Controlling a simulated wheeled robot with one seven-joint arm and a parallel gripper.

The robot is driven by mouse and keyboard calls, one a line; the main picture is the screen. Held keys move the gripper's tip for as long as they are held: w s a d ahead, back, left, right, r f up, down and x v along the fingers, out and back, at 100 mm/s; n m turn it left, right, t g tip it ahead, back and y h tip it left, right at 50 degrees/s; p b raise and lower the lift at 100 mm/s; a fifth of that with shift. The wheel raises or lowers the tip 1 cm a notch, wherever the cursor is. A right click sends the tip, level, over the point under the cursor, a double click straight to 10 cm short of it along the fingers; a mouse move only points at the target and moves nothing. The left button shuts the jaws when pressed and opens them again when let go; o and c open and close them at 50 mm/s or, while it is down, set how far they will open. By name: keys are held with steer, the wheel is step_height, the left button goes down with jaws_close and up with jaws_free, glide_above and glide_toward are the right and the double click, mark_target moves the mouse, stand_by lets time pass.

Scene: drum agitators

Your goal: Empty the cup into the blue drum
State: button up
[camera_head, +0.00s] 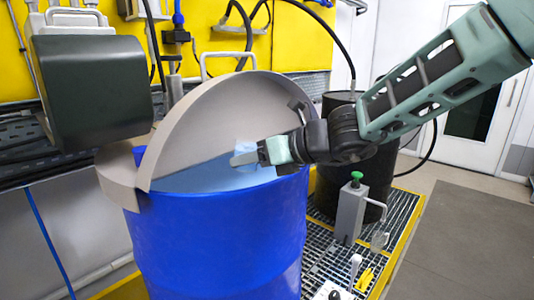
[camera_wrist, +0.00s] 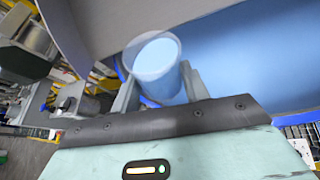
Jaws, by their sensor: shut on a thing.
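The blue drum (camera_head: 220,235) stands in the middle of the head view, with light blue contents showing below its raised grey half-lid (camera_head: 215,125). My gripper (camera_head: 245,156) is over the drum's opening, in front of the lid. It is shut on a translucent cup (camera_head: 247,146). In the wrist view the cup (camera_wrist: 156,60) sits between the two fingers (camera_wrist: 158,88), with light blue inside it. The cup looks tilted in the wrist view. I cannot tell how full it is or whether anything is flowing out.
A dark green motor housing (camera_head: 92,85) stands left of the lid. A black drum (camera_head: 350,150) is behind on the right, with a grey post with a green button (camera_head: 352,205) before it. Metal grating (camera_head: 325,250) lies right of the blue drum. Open floor (camera_head: 470,230) is at right.

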steer(key=shift+w+d+r+m+p, duration=0.1)
steer(key=shift+w+r+m+p, duration=0.2)
steer(key=shift+p, duration=0.6)
steer(key=shift+w+d+f+m+g+p, duration=0.2)
steer(key=shift+w+f+m+g+p, duration=0.35)
steer(key=shift+p, duration=1.05)
steer(key=shift+w+d+r+m+g+y+p, duration=0.3)
steer(key=shift+w+m+y+p, duration=0.25)
steer(key=shift+p, duration=1.8)
steer(key=shift+w+r+m+g+p, duration=0.15)
steer(key=shift+r+m+g+p, duration=0.35)
steer(key=shift+p, duration=1.15)
steer(key=shift+f+m+y+p, duration=0.35)
steer(key=shift+f+m+p, duration=0.25)
steer(key=shift+m+p, duration=0.1)
steer(key=shift+w+d+r+m+g+y+p, duration=0.1)
steer(key=shift+r+m+g+y+p, duration=0.5)
steer(key=shift+m+p, duration=0.6)
